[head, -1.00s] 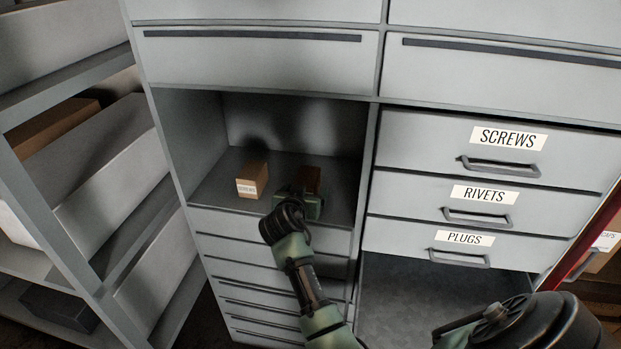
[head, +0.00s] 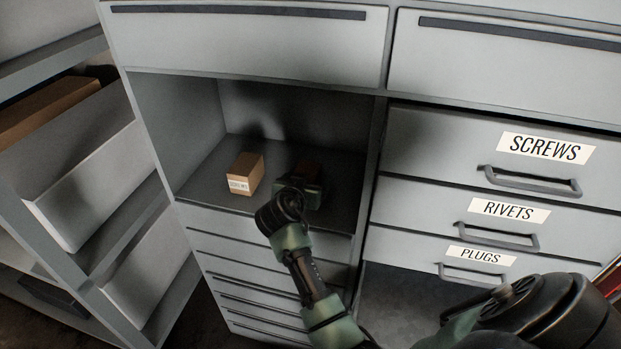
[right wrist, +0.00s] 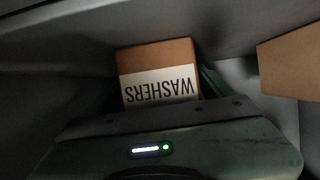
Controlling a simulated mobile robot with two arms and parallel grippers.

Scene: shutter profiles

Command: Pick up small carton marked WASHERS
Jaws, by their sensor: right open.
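The small carton marked WASHERS (right wrist: 158,58) is brown with a white label and shows just ahead of my right gripper in the right wrist view, its label upside down there. My right gripper reaches into the open cubby and is open. A green finger shows beside the carton in the wrist view. I cannot tell whether the fingers touch the carton. My left gripper is not in view.
Another small labelled carton (head: 245,174) stands to the left on the cubby floor; a brown carton also shows at the right in the wrist view (right wrist: 290,65). The cubby has side walls and drawers above and below. Drawers labelled SCREWS (head: 545,148), RIVETS and PLUGS are to the right.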

